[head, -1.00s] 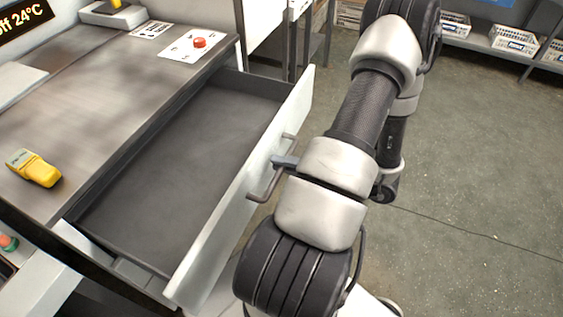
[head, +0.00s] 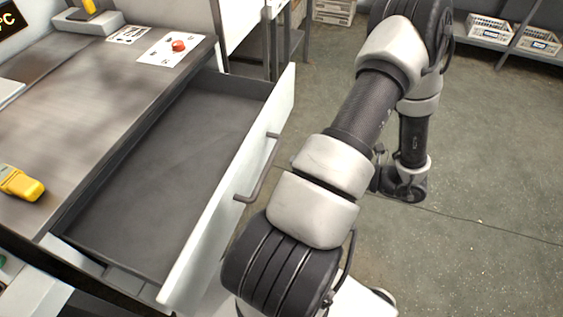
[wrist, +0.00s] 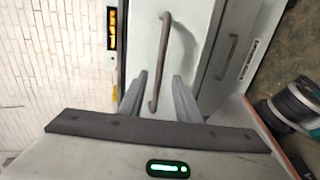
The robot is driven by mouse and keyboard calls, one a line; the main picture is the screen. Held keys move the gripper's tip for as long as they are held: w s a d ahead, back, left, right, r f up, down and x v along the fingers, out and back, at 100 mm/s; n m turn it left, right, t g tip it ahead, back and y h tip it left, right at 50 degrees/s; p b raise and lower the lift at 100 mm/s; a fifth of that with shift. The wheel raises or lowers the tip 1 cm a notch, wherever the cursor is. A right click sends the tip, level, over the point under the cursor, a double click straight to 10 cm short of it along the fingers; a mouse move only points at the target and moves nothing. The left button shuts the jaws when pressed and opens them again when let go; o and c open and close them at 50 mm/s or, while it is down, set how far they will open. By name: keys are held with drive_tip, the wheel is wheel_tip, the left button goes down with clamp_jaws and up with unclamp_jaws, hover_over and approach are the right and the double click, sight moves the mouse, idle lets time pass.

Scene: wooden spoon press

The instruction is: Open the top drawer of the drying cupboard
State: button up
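The top drawer (head: 160,165) stands pulled well out of the cupboard (head: 75,125), and its dark inside looks empty. Its pale front (head: 215,225) carries a grey bar handle (head: 258,172), which is free of my gripper in the head view. In the wrist view my gripper (wrist: 160,98) has its two fingers apart, with the handle (wrist: 160,60) showing between and beyond them. I cannot tell the exact gap from fingers to handle. My gripper's fingers are hidden in the head view, behind my arm.
A yellow handheld device (head: 20,183) lies on the cupboard's top, and a red button (head: 179,46) sits on a white plate at its far end. Shelves with white baskets (head: 490,28) stand at the back right.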

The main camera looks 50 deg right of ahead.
drive_tip(key=v, duration=0.7)
drive_tip(key=shift+s, duration=0.3)
drive_tip(key=shift+d, duration=0.1)
